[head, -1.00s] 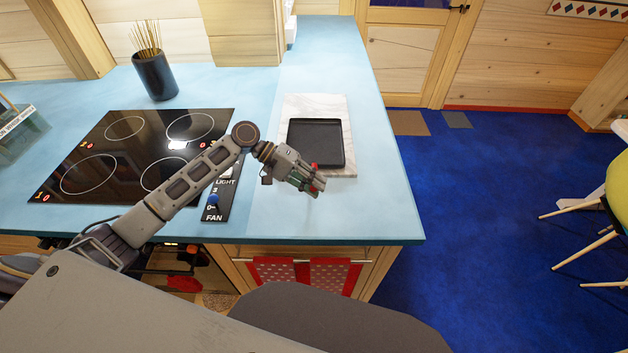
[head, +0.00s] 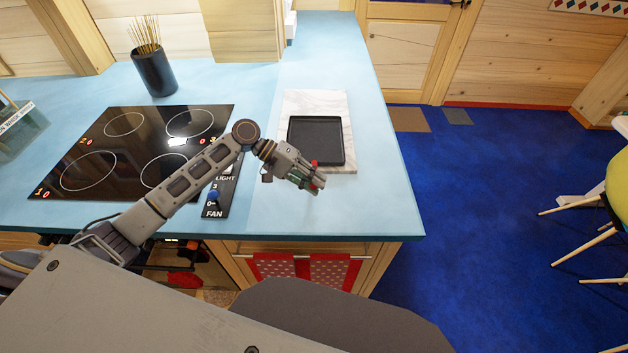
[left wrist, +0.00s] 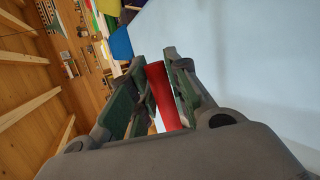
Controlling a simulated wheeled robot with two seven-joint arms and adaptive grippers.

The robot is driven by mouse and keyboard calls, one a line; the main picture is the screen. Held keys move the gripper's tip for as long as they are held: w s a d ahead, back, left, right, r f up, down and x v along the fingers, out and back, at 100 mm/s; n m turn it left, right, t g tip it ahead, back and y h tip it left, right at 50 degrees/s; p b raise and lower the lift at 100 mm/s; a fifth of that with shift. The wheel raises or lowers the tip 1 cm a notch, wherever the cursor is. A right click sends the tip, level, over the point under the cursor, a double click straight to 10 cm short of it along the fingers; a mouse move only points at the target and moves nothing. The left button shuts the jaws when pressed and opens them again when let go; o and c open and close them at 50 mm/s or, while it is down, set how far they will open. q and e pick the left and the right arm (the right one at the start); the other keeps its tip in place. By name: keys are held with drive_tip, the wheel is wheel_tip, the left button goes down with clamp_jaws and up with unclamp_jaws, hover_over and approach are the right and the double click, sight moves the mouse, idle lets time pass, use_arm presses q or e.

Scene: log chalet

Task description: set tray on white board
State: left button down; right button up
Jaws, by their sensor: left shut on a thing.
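A black square tray (head: 315,140) lies flat on the white marbled board (head: 313,101) on the blue counter. The tray sits within the board's edges, towards its near part. My left gripper (head: 313,181) is just in front of the board's near edge, low over the counter. It is shut on a small red thing, which shows between its fingers in the left wrist view (left wrist: 165,95). What the red thing is cannot be made out, as the fingers cover much of it. My right gripper is not in view.
A black cooktop (head: 130,150) lies to the left on the counter (head: 270,215), under my left arm. A dark pot with sticks (head: 154,73) stands at the back left. The counter right of the board is bare. Red dotted towels (head: 303,270) hang at the front.

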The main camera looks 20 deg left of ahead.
use_arm(q)
drive_tip(key=c, duration=1.3)
unclamp_jaws()
drive_tip(key=shift+a, duration=0.1)
drive_tip(key=shift+v, duration=5.95)
